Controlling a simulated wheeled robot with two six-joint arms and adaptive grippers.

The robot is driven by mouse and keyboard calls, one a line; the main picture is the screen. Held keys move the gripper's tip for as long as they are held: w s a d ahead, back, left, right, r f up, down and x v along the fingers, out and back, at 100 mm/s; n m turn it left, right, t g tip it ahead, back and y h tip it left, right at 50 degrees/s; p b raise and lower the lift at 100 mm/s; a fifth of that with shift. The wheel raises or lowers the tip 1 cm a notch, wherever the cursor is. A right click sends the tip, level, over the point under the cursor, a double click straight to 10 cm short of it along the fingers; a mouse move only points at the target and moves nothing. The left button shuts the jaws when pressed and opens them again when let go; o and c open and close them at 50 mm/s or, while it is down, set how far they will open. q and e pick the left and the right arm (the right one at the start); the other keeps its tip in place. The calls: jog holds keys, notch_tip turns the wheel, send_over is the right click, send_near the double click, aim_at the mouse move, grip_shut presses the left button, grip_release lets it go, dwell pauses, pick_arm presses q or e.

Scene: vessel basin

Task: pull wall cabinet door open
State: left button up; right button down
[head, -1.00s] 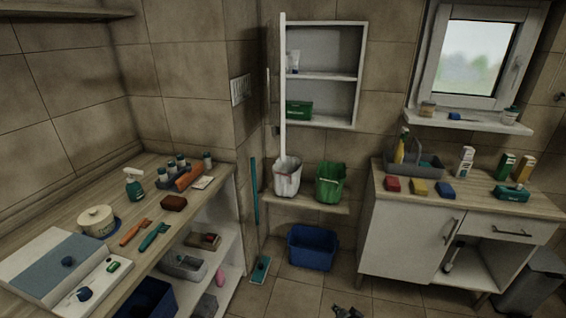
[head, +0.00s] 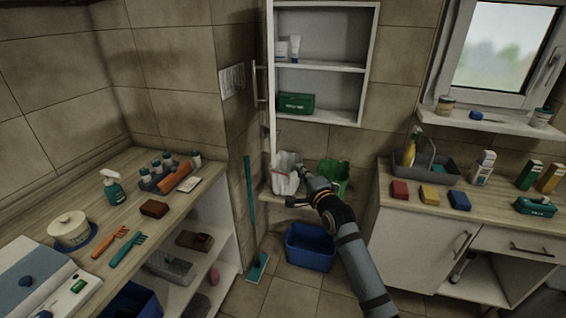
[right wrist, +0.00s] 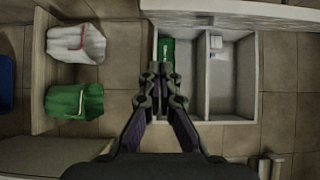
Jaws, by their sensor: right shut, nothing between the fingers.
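The wall cabinet (head: 370,60) hangs on the tiled wall with its shelves exposed. Its white door (head: 270,100) stands swung out at the left, seen nearly edge-on, with a bar handle (head: 256,82) on its left face. My right gripper (head: 304,174) is below the cabinet, right of the door's lower end and in front of the buckets. In the right wrist view my right gripper (right wrist: 160,68) is shut and empty, near the open cabinet (right wrist: 203,85). The door (right wrist: 240,16) crosses the top of that view. My left gripper is not in view.
A blue bin (head: 310,250) is on the floor below. Cluttered counters stand left and right. A green box (head: 296,102) sits inside the cabinet.

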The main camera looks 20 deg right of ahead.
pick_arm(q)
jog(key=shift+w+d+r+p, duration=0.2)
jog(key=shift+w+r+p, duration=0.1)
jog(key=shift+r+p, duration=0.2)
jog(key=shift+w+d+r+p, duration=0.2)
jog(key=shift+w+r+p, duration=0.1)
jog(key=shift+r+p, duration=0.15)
pick_arm(e)
jog(key=w+a, duration=0.4)
jog(key=w, duration=0.1)
jog(key=shift+w+a, duration=0.2)
jog(key=shift+w, duration=0.15)
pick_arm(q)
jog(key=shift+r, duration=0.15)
